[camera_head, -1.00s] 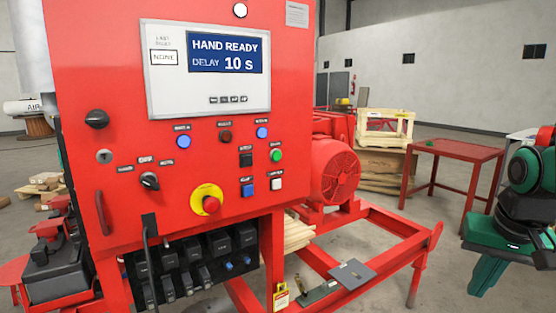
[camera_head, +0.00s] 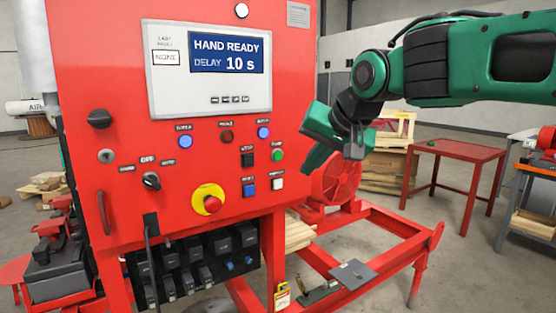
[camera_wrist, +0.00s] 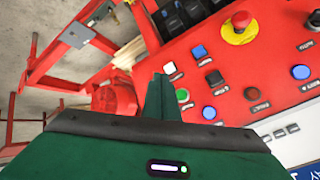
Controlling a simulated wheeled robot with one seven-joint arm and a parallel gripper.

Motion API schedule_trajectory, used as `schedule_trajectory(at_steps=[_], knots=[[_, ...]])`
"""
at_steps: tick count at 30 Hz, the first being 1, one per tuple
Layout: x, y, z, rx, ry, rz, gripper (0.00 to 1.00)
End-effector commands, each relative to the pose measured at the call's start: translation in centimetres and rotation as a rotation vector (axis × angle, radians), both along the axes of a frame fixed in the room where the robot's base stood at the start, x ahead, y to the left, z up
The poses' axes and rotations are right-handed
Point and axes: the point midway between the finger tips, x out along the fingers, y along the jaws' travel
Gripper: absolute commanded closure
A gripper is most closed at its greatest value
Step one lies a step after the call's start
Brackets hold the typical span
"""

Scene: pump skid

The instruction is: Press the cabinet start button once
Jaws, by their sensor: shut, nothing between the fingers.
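The red cabinet (camera_head: 85,60) carries a green round button (camera_head: 278,155), likely the start button; its small label is hard to read. A black square button (camera_head: 248,159) is just left of it. The green button also shows in the wrist view (camera_wrist: 182,94). My gripper (camera_head: 308,170) is shut and empty, to the right of the green button and apart from it in the head view. In the wrist view my gripper's closed fingers (camera_wrist: 160,84) show just left of the green button. The display (camera_head: 227,52) reads HAND READY, DELAY 10 s.
A red emergency stop with yellow collar (camera_head: 209,202), a blue button (camera_head: 249,190) and a white button (camera_head: 278,183) sit below. A selector knob (camera_head: 150,180) is at left. A red motor (camera_head: 338,180) stands behind my gripper; a red table (camera_head: 458,149) is at right.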

Motion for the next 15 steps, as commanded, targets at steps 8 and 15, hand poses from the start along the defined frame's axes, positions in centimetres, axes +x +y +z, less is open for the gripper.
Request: schedule_trajectory(at_steps=[8, 15], knots=[[0.1, -0.1, 0.0, -0.002, 0.001, -0.001, 1.0], [1.5, 0.8, -0.1, -0.002, 0.002, -0.002, 1.0]])
